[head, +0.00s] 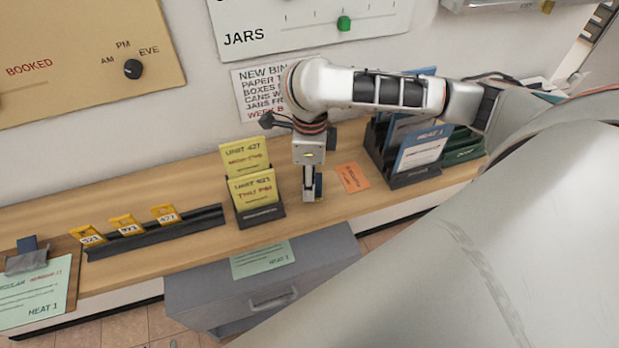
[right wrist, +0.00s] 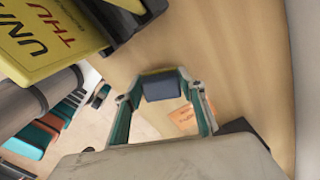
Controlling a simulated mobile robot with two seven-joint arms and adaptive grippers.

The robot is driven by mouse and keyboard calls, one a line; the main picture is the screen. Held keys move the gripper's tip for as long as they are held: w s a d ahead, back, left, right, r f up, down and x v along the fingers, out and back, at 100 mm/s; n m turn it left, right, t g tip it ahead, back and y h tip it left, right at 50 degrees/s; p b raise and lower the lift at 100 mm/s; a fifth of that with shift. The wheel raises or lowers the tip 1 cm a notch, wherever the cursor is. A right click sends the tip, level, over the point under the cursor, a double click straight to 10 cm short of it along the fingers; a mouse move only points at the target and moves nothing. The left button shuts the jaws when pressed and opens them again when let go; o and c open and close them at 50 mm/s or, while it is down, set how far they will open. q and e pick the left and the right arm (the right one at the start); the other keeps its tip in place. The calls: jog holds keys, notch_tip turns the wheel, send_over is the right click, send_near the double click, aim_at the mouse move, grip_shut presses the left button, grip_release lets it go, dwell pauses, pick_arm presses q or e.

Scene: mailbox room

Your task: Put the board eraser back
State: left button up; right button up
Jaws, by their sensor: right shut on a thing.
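My right gripper (head: 312,190) points down at the shelf, between the yellow card holder and an orange slip. It is shut on a small dark blue block, which I take to be the board eraser (head: 318,184). In the right wrist view the eraser (right wrist: 161,86) sits between the fingertips of my right gripper (right wrist: 160,96). The fingers hide much of it in the head view. I cannot tell whether it touches the shelf. My left gripper is in neither view.
The wooden shelf (head: 210,170) holds a yellow card holder (head: 254,192), a dark rail with yellow tags (head: 160,233), an orange slip (head: 353,177) and a black file rack (head: 405,178). A grey box (head: 200,291) stands below. A pale ledge (head: 490,5) is at the upper right.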

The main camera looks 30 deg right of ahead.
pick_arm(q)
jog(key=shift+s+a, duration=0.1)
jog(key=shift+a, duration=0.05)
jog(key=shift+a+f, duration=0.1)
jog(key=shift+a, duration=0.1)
pick_arm(e)
jog(key=o, duration=1.1)
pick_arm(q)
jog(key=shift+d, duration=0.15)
pick_arm(e)
notch_tip(320, 180, up, 12)
jog(key=shift+r, duration=0.1)
